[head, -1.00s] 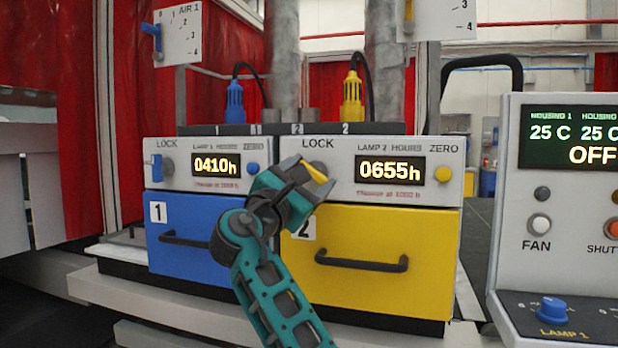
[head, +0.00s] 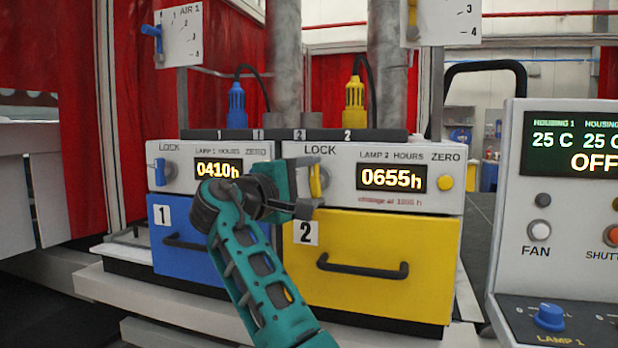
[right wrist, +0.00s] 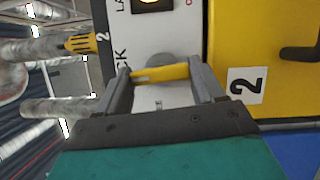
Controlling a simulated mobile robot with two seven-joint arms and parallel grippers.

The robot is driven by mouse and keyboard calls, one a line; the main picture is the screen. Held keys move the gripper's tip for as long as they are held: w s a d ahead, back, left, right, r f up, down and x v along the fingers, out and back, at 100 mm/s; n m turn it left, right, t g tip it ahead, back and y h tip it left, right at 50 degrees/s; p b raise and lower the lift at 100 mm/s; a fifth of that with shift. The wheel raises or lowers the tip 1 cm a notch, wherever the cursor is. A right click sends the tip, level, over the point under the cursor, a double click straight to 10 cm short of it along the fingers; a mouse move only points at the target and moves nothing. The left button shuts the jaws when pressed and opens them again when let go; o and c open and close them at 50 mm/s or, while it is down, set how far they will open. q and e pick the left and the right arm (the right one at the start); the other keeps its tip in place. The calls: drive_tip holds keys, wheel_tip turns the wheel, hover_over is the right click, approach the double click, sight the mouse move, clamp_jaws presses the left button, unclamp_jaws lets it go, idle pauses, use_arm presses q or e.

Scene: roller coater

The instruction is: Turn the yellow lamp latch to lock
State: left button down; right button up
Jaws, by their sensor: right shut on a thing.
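The yellow lamp latch (head: 315,181) stands upright on the white panel of lamp 2, below the word LOCK. My right gripper (head: 308,184) is at the latch, and its fingers are shut on it. In the right wrist view the yellow latch (right wrist: 160,73) spans between the two fingertips of the right gripper (right wrist: 160,76), with a grey round hub behind it. The blue latch (head: 160,172) of lamp 1 is upright on the left panel. My left gripper is not in view.
Below the panels are a blue drawer (head: 185,262) and a yellow drawer (head: 385,240) with a black handle (head: 362,268). A yellow ZERO button (head: 445,183) is right of the display (head: 391,178). A control console (head: 575,255) stands at the right.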

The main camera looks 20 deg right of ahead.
drive_tip(key=shift+m, duration=0.5)
drive_tip(key=shift+g, duration=0.3)
drive_tip(key=o, duration=1)
drive_tip(key=shift+o, duration=0.2)
drive_tip(key=v, duration=1.3)
drive_tip(key=shift+s, duration=0.15)
